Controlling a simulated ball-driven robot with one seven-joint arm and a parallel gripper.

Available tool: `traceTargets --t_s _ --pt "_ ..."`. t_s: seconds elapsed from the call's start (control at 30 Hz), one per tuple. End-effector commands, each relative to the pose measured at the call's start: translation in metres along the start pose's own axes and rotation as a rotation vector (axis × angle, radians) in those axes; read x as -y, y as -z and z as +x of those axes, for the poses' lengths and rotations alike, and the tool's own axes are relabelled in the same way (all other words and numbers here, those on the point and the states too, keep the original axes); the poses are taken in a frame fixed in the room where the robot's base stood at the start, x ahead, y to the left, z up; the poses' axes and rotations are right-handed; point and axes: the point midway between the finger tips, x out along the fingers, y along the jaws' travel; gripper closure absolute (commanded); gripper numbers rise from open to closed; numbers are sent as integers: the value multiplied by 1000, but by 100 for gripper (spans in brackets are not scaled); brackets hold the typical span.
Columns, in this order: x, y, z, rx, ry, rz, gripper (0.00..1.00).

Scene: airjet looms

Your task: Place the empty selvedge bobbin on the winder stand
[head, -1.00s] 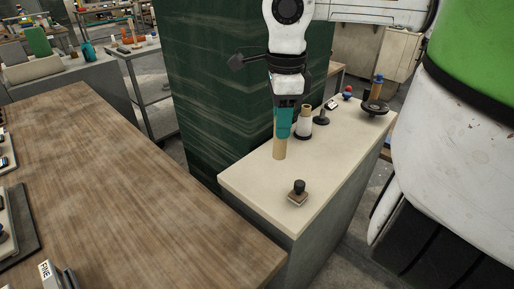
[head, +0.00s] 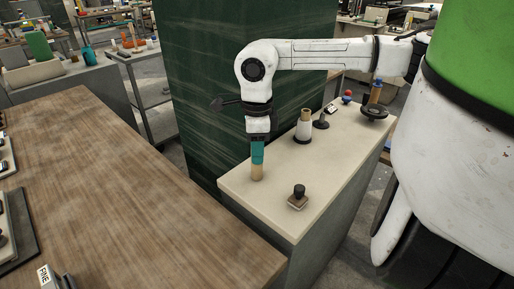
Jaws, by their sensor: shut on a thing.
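My gripper (head: 257,152) points down over the left part of the pale counter. It is shut on a plain tan tube, which I take for the empty selvedge bobbin (head: 257,173). The bobbin hangs upright; its upper part is hidden by the teal fingers. I cannot tell whether its lower end touches the counter. At the far right of the counter is a round dark base with a brown and blue upright piece, possibly the winder stand (head: 375,112). It is well apart from my gripper.
The pale counter (head: 270,205) also holds a stamp-like block (head: 298,198), a white-wrapped tube (head: 303,128), a small dark stand (head: 321,122) and a red and blue item (head: 347,97). A dark green block (head: 210,90) rises behind. A wooden table (head: 120,190) lies left.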

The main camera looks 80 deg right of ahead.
Motion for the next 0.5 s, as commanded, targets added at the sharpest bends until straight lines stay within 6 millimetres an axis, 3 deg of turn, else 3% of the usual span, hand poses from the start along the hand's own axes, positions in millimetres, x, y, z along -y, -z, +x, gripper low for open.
traceTargets --t_s 0.27,0.3,0.5 --pt "0 0 4 0 0 0 100" --pt "0 0 3 0 0 0 67" --pt "0 0 2 0 0 0 48"
